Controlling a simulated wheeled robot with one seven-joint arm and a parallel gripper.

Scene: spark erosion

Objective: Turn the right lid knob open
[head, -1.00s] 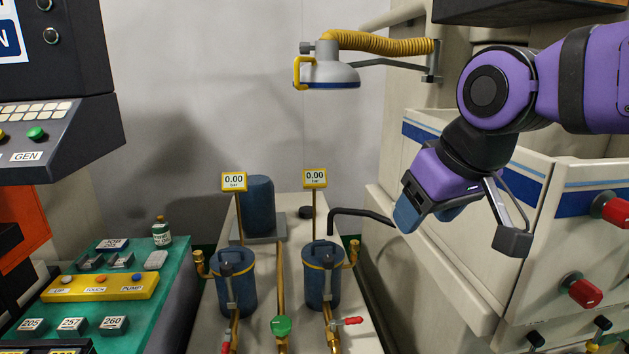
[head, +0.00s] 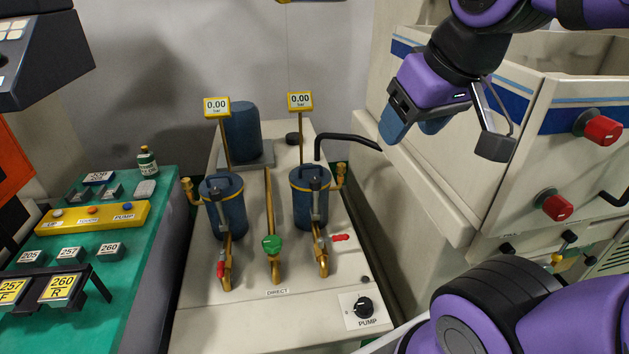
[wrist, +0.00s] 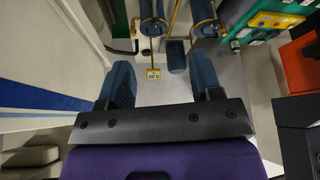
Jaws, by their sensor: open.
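The right blue canister (head: 312,207) stands upright on the cream bench, with a yellow band and a dark lid knob (head: 311,178) on its top. A metal clamp arm runs down its front. The matching left canister (head: 224,208) stands beside it. My gripper (head: 415,124) is open and empty, up and to the right of the right canister, well apart from it. In the wrist view, the two blue finger pads (wrist: 162,82) are spread wide with nothing between them. The right canister (wrist: 148,25) shows beyond them near the top edge; its knob is hard to make out there.
Two thin posts carry gauges (head: 300,101) reading 0.00 behind the canisters. A black bent bar (head: 346,138) sticks out right of them. The cream cabinet (head: 480,150) with red knobs stands close to my gripper. A green valve handle (head: 271,244) and a pump dial (head: 364,307) are in front.

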